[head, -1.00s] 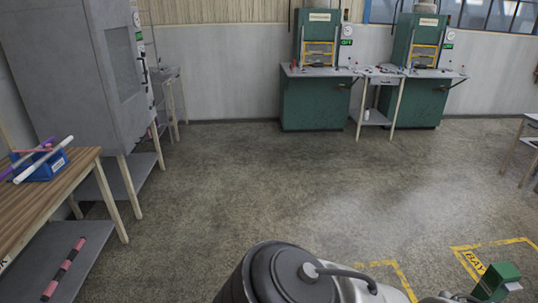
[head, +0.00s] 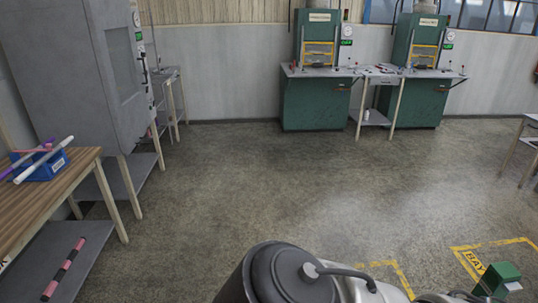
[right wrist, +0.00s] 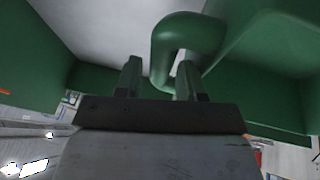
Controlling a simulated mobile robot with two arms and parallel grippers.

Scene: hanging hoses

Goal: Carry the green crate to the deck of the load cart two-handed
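In the right wrist view the green crate (right wrist: 45,45) fills the left, top and right edges, seen very close with a pale surface between its green parts. Its rounded green handle (right wrist: 185,35) curves down between and behind the fingertips of my right gripper (right wrist: 157,78). The two fingers stand apart around the handle's end; I cannot tell whether both press on it. In the head view a small green boxy thing (head: 500,279) shows at the bottom right; I cannot tell whether it is part of the crate. My left gripper and the load cart are not in view.
A wooden table (head: 40,200) with a blue bin (head: 40,165) of tubes stands at left, beside a tall grey cabinet (head: 70,70). Green machines (head: 315,102) line the far wall. The mid floor (head: 250,190) is clear. Yellow bay markings (head: 465,262) lie at lower right.

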